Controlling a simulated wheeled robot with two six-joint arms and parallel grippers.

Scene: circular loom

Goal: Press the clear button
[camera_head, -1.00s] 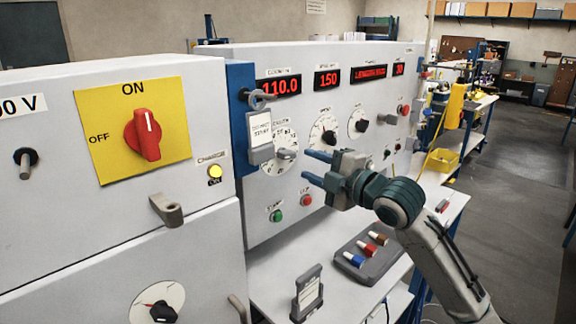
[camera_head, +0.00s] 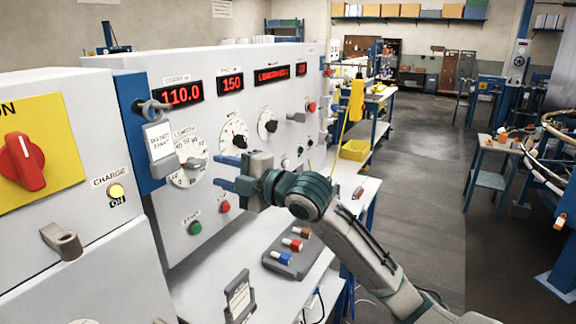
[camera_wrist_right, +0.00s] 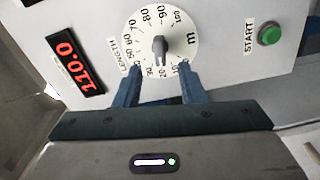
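The white loom control panel (camera_head: 225,117) fills the left and middle of the head view. It carries a green START button (camera_head: 195,228), a red button (camera_head: 224,206) beside it, and another red button (camera_head: 311,107) near its far edge. I cannot read which button is labelled clear. My right gripper (camera_head: 225,171) is open and empty, its fingers pointing at the panel just right of the LENGTH dial (camera_head: 187,166). In the right wrist view the open fingers (camera_wrist_right: 162,82) frame the lower part of this dial (camera_wrist_right: 160,40). My left gripper is out of view.
Below the panel, a shelf holds a grey tray (camera_head: 278,262) with coloured pegs and a small grey stand (camera_head: 239,298). A large red knob (camera_head: 23,161) and a grey lever (camera_head: 62,240) stick out at left. The floor (camera_head: 425,190) is open at right.

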